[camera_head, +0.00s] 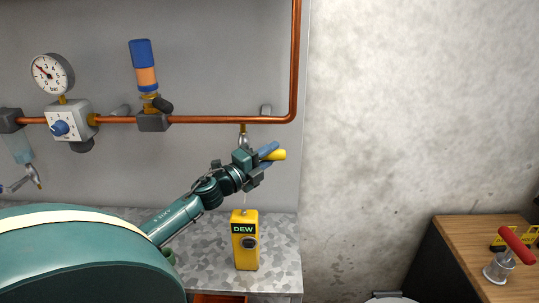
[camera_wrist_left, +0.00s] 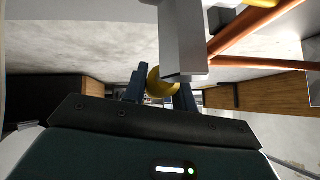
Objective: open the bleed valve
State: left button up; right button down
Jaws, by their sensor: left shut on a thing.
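My left gripper (camera_head: 268,153) reaches up from the lower left to just below the right end of the copper pipe. Its blue fingers are shut on a yellow handle (camera_head: 279,155), whose end sticks out to the right. A small metal valve fitting (camera_head: 243,138) hangs from the pipe just above the gripper; the gripper hides how the handle joins it. In the left wrist view the yellow handle (camera_wrist_left: 157,82) shows as a rounded end between the dark fingers (camera_wrist_left: 162,92), partly hidden by a grey block. My right gripper is not in view.
A yellow DEW meter (camera_head: 245,241) stands on the grey bench (camera_head: 281,256) below the gripper. The copper pipe (camera_head: 215,120) carries a gauge (camera_head: 52,74), a regulator block (camera_head: 68,120) and a blue-orange cylinder (camera_head: 144,66). A wooden-topped bench (camera_head: 462,240) stands at right.

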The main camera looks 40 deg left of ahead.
pick_arm(q)
grip_shut()
